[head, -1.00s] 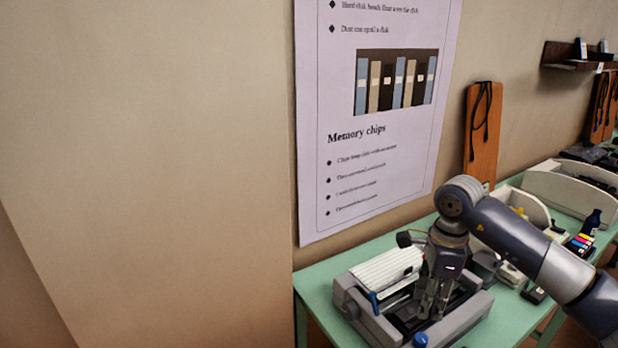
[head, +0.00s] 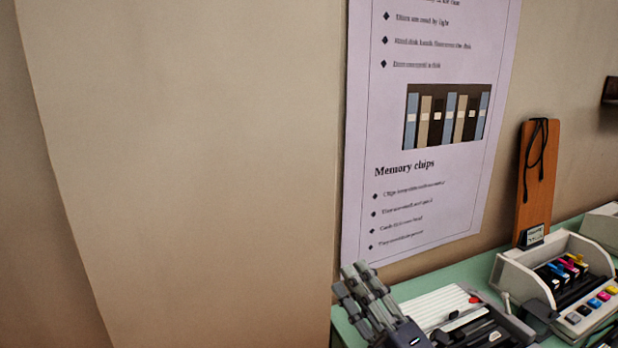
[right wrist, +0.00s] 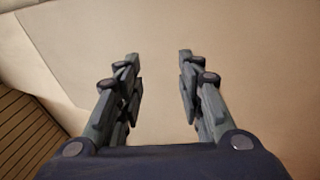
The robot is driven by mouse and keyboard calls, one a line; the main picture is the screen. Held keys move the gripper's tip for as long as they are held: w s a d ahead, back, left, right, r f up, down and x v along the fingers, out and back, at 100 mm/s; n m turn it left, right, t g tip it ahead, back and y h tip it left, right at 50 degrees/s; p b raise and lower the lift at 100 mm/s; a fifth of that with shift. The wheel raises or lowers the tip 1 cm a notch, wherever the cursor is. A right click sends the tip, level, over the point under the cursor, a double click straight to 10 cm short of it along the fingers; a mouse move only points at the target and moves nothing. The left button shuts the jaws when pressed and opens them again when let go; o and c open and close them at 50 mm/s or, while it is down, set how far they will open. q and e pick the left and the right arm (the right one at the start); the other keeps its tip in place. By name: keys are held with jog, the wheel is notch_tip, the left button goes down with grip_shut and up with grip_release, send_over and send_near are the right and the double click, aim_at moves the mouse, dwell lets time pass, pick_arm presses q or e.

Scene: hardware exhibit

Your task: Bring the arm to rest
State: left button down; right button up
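My right gripper (head: 366,298) shows at the bottom of the head view, fingers pointing up and to the left, in front of the green table's left end. In the right wrist view, the right gripper (right wrist: 160,60) has its two fingers wide apart with nothing between them. My left gripper is in neither view.
The green table (head: 428,277) carries a white and grey device (head: 437,304) just right of my gripper and a white bin with coloured parts (head: 521,273) farther right. An orange board (head: 536,180) leans on the wall beside a poster (head: 425,130). The left is bare wall.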

jog(key=s+d+f+m+g+h, duration=0.2)
jog(key=d+f+m+h, duration=0.85)
jog(key=f+m, duration=0.3)
jog(key=s+d+f+m+g+h, duration=0.3)
jog(key=s+f+m+g, duration=0.25)
jog(key=f, duration=0.35)
jog(key=s+f+m+g+y, duration=0.1)
jog(key=s+f+g, duration=0.25)
jog(key=s, duration=0.35)
jog(key=s+a+f+m+g, duration=0.1)
jog(key=s+f+g, duration=0.1)
jog(key=s+f, duration=0.35)
jog(key=s+f+m+g+y, duration=0.1)
jog(key=s+f+g, duration=0.15)
jog(key=s, duration=0.55)
notch_tip(320, 180, down, 25)
jog(key=g, duration=0.2)
jog(key=s+d+f, duration=0.3)
jog(key=s+f, duration=1.3)
jog(key=s, duration=0.2)
jog(key=shift+f+g, duration=0.35)
jog(key=shift+h, duration=0.25)
